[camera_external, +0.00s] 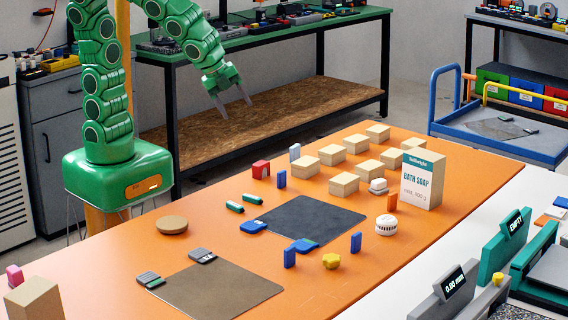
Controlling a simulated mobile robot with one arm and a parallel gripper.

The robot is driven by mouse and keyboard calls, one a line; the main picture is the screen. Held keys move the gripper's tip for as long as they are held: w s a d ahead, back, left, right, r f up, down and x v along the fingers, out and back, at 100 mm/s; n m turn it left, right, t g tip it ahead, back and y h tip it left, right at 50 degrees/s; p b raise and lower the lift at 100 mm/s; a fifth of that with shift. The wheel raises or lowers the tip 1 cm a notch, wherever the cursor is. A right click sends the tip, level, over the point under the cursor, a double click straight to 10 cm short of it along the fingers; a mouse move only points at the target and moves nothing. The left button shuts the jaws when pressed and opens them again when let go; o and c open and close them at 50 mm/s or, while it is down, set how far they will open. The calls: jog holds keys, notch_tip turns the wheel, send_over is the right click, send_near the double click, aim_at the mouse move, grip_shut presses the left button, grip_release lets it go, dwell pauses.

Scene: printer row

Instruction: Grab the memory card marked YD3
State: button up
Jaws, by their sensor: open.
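I cannot read the mark YD3 on anything, so I cannot tell which item is that memory card. Small flat pieces that could be cards lie on the orange table (330,275): a blue piece (253,227) at the left edge of the dark mat, a blue piece (304,245) at its front edge, a grey piece (203,255) at the brown mat's back edge and a grey-green piece (149,280) at its left. My gripper (235,105) is open and empty, pointing down, high beyond the table's far side and well away from these pieces.
A dark mat (310,217) and a brown mat (220,291) lie flat. Several beige boxes (343,183) and a bath soap box (423,180) stand at the back right. Upright blue blocks (289,257), a white round device (386,225) and a tan disc (172,224) stand nearby.

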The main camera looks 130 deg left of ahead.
jog(key=w+a+f+m+t+y, duration=0.1)
jog(key=w+a+m, duration=0.2)
jog(key=w, duration=0.4)
jog(key=w+a+m+t+y, duration=0.1)
jog(key=w+a+m+t, duration=0.1)
jog(key=w+a+m, duration=0.3)
jog(key=m+t+h, duration=0.2)
jog(key=m+t, duration=0.4)
jog(key=m, duration=0.8)
send_over(354, 234)
jog(key=s+a, duration=0.8)
jog(key=s, duration=0.1)
notch_tip(354, 234, down, 13)
jog(key=w+d+f+m+h, duration=0.1)
jog(key=d+f+m, duration=0.1)
jog(key=w+d+f+m+t+h, duration=0.1)
jog(key=d+f+m, duration=0.1)
jog(key=d+f, duration=0.1)
jog(key=w+d+f+m+h, duration=0.2)
jog(key=f+m, duration=0.1)
jog(key=shift+w+d+f+t, duration=0.1)
jog(key=shift+d+t, duration=0.15)
jog(key=shift+t, duration=0.05)
jog(key=shift+w+f, duration=0.35)
jog(key=shift+w, duration=0.25)
jog(key=shift+w+f, duration=0.15)
jog(key=shift+w, duration=0.45)
jog(key=shift+x, duration=2.55)
jog(key=shift+a+f, duration=0.1)
jog(key=shift+f, duration=0.05)
